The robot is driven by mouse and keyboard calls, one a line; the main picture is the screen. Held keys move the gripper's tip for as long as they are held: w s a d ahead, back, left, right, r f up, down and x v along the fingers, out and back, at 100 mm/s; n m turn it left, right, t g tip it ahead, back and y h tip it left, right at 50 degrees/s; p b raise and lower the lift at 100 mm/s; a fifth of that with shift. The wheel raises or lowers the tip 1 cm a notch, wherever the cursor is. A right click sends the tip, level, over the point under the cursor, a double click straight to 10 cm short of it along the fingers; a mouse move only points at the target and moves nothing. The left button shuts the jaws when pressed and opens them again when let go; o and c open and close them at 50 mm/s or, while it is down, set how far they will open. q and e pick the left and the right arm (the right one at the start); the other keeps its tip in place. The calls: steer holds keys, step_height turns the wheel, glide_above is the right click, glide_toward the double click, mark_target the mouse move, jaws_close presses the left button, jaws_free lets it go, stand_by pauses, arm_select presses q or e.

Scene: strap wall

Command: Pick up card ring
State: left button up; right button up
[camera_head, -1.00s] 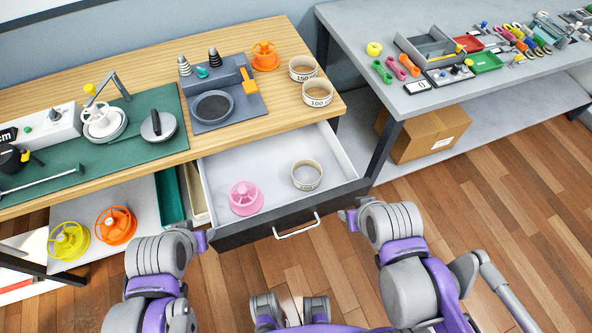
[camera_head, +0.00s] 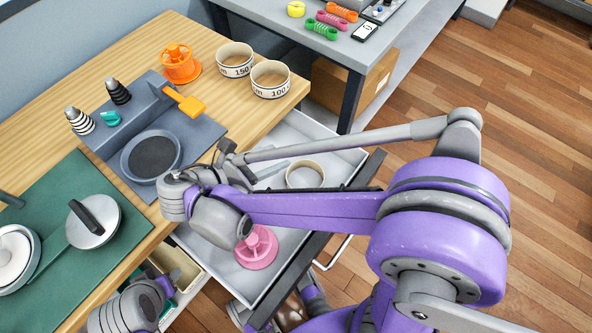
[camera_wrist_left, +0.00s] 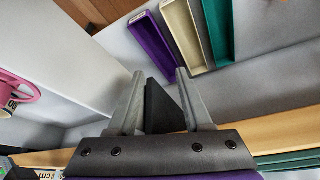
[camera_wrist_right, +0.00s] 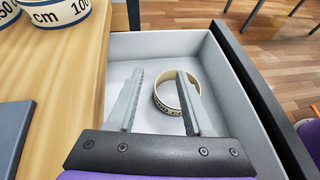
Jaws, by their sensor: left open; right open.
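A pale card ring with a dark printed band (camera_wrist_right: 165,104) lies in the open drawer; it also shows in the head view (camera_head: 305,176). My right gripper (camera_wrist_right: 158,73) is open above the drawer, and the ring shows beyond its fingers, partly behind the right one. Nothing is between its fingers that I can see to be touched. Two larger rings, marked 150 (camera_head: 235,62) and 100 (camera_head: 270,82), stand on the wooden table. My left gripper (camera_wrist_left: 160,73) is open and empty, low by the drawer and the shelf below the table.
A pink spool (camera_head: 257,249) sits in the drawer (camera_head: 345,158), partly behind my right arm. The drawer walls surround the ring. An orange spool (camera_head: 178,66) and a grey tray with a round pan (camera_head: 150,158) stand on the table.

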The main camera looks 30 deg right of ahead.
steer(key=b, duration=0.2)
glide_toward(300, 163)
steer(key=shift+d+f, duration=0.4)
steer(key=shift+f, duration=0.1)
steer(key=b+x, duration=0.1)
steer(key=x, duration=0.6)
steer(key=shift+w+r, duration=0.1)
steer(key=shift+r, duration=0.05)
jaws_close()
